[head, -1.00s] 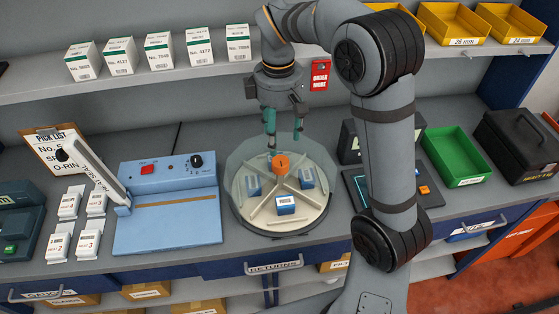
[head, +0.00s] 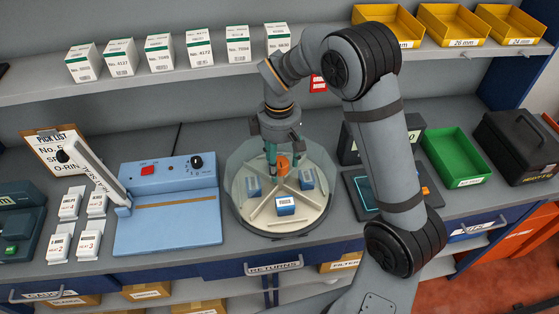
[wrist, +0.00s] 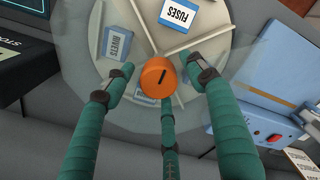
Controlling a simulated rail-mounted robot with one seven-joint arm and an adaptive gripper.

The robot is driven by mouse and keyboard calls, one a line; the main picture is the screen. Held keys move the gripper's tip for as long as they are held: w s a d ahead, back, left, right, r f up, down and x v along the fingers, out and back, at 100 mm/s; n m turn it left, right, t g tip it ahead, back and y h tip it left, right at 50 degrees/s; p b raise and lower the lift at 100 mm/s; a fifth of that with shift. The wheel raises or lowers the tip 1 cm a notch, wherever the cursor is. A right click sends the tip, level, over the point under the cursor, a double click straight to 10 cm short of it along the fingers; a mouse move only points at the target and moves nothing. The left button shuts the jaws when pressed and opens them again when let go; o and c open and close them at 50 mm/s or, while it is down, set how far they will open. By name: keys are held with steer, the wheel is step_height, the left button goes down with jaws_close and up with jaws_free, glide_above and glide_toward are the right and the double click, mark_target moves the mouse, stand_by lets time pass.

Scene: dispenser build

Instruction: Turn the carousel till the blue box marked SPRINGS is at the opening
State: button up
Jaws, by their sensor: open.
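The round carousel (head: 262,222) stands on the bench with a pale divided turntable under a clear rim. An orange knob (wrist: 158,88) with a dark slot is at its centre; it also shows in the head view (head: 283,163). The blue FUSES box (wrist: 178,14) is the front one in the head view (head: 285,206). The blue RIVETS box (wrist: 117,44) is at the right in the head view (head: 307,179). Another blue box (head: 253,186) sits at the left, its label unreadable. My gripper (wrist: 160,78) is open, its teal fingers spread around the knob; contact is unclear.
A light-blue machine (head: 167,225) with a raised lever stands close to the carousel's left. A dark device with a screen (head: 365,193) is close on the right. A shelf with white cartons (head: 200,50) runs behind. A green bin (head: 457,157) is farther right.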

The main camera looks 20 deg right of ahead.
steer(key=shift+c, duration=1.2)
steer(key=c, duration=1.1)
jaws_close()
